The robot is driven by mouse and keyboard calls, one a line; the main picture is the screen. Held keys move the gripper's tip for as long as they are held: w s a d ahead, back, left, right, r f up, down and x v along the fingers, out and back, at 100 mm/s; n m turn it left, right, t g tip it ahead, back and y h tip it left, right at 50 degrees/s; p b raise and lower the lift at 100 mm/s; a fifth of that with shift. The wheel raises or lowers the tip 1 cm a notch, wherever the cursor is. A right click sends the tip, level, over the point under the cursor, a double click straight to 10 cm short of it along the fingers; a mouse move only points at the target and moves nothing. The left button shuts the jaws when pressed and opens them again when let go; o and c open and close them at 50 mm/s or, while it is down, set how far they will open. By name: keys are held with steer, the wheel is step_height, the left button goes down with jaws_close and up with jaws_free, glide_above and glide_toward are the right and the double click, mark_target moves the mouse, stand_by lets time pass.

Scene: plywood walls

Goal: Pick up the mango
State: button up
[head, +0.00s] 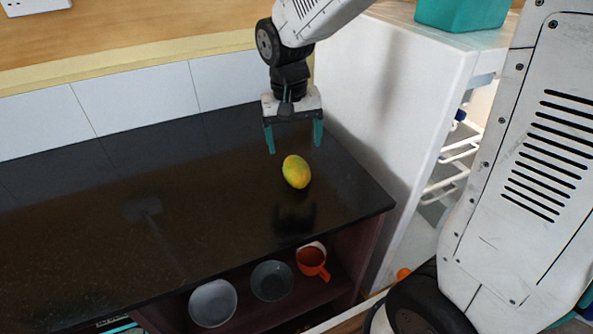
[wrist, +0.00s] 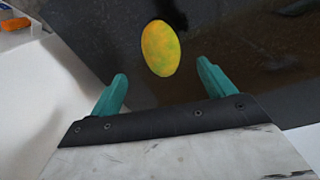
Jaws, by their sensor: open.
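The mango (head: 296,171) is yellow-green and lies on the dark glossy countertop (head: 120,225) near its right end. In the wrist view the mango (wrist: 165,48) appears beyond the fingertips, roughly centred between them and a little toward the left finger. My gripper (head: 295,147) is open and empty, with its two teal fingers pointing down above and behind the mango. In the wrist view my gripper (wrist: 161,68) shows both fingers apart, with nothing between them. The mango's whole outline is visible in both views.
A white fridge-like cabinet (head: 385,100) stands close to the right of the counter, with a teal container (head: 462,12) on top. Below the counter, a shelf holds bowls (head: 272,281) and an orange mug (head: 312,262). The countertop left of the mango is clear.

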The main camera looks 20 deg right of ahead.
mark_target(295, 161)
step_height(295, 161, down, 8)
steer(key=shift+d, duration=0.15)
steer(key=c, duration=1.2)
